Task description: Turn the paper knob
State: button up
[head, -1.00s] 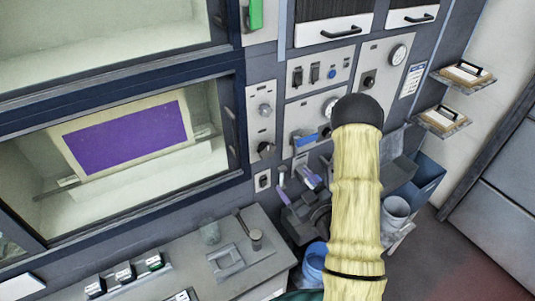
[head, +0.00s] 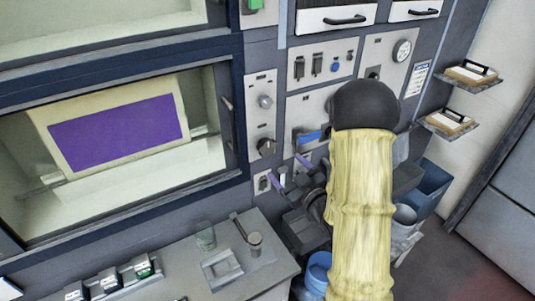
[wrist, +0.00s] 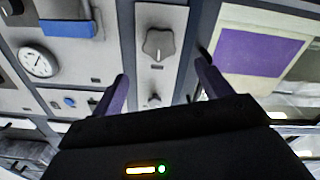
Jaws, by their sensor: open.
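A narrow light-grey panel (head: 262,125) right of the lower window carries two knobs. The lower one is a dark lobed knob (head: 266,146); the upper one is a lighter knob (head: 265,101). No readable label shows which is the paper knob. My gripper (head: 289,171) is open and empty, its purple fingers below and right of the dark knob in the head view. In the wrist view, which looks upside down, the lobed knob (wrist: 158,44) appears beyond the gap between the fingers (wrist: 162,80), apart from them. The smaller knob (wrist: 154,100) shows just above my gripper body.
A blue-handled lever (head: 309,137) is on the panel just right of the knobs; it shows at upper left in the wrist view (wrist: 68,28). A window door handle (head: 228,117) stands left. A bench (head: 255,280) with small items lies below.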

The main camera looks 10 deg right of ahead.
aim_at(268, 149)
jog(key=p+x, duration=0.5)
jog(key=x, duration=0.6)
jog(key=shift+p, duration=0.4)
jog(key=shift+w+a, duration=0.1)
jog(key=shift+w, duration=0.25)
jog(key=shift+c, duration=0.5)
jog(key=c, duration=0.9)
jog(key=shift+f+m+b, duration=0.15)
jog(key=shift+m+b, duration=0.25)
jog(key=shift+b, duration=0.1)
